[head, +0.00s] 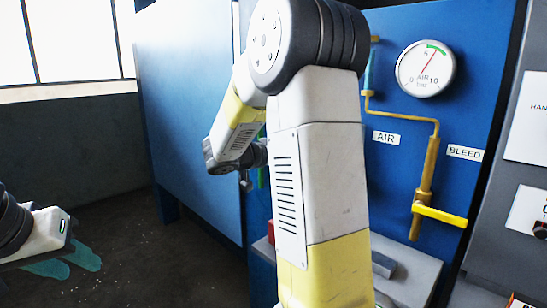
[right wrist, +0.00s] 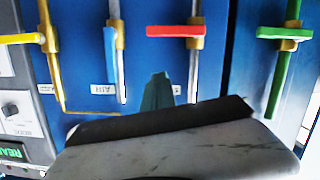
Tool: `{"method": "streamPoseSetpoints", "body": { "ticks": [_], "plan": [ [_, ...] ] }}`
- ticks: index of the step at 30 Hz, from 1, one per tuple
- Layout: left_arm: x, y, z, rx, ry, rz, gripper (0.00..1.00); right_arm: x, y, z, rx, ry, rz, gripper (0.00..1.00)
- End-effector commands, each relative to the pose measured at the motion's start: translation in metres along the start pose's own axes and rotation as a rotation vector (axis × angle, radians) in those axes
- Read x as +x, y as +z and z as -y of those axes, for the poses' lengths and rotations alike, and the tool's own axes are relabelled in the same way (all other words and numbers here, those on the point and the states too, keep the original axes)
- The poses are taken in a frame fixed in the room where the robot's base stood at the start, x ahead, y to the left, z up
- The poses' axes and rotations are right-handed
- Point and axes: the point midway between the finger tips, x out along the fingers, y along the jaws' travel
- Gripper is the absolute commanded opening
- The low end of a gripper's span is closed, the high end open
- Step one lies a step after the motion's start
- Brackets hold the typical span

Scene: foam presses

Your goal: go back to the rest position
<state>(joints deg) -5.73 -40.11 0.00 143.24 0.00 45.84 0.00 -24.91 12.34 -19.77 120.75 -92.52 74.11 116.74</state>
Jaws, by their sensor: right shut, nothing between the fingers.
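My left gripper (head: 78,268) is at the lower left of the head view. Its two teal fingers are apart with nothing between them, over the dark floor. My right arm fills the middle of the head view, and its forearm bends back toward the blue panel (head: 465,70). In the right wrist view my right gripper (right wrist: 157,90) shows as narrow dark green fingers, shut and empty, in front of the blue panel. The palm hides part of the fingers. In the head view the arm mostly hides this gripper.
The panel carries an air gauge (head: 426,68) and a yellow-handled valve (head: 440,215). The right wrist view shows a blue handle (right wrist: 110,50), a red handle (right wrist: 174,31) and a green handle (right wrist: 284,33) near my right gripper. Open floor (head: 125,245) lies at the left.

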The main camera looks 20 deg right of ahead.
Motion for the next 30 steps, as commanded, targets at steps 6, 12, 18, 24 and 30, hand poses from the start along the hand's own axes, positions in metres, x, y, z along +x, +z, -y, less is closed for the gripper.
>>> {"method": "streamPoseSetpoints", "body": {
  "ticks": [6, 12, 18, 24, 30],
  "plan": [
    [0.0, 0.0, 0.0, 0.0, 0.0, 0.0, 0.36, 0.0, 0.0, 0.0, 0.0, 0.0, 0.0, 0.0],
    [0.0, 0.0, 0.0, 0.0, 0.0, 0.0, 0.36, 0.0, 0.011, -0.015, -0.038, 0.003, 0.078, 0.0],
    [0.0, 0.0, 0.0, 0.0, 0.0, 0.0, 0.36, -0.03, 0.072, -0.072, -0.234, -0.109, 0.454, 0.0],
    [0.0, 0.0, 0.0, 0.0, 0.0, 0.0, 0.36, -0.112, 0.127, -0.106, -0.416, -0.5, 0.754, 0.0],
    [0.0, 0.0, 0.0, 0.0, 0.0, 0.0, 0.36, -0.2, 0.141, -0.115, -0.487, -0.959, 0.762, 0.0]
  ]
}}
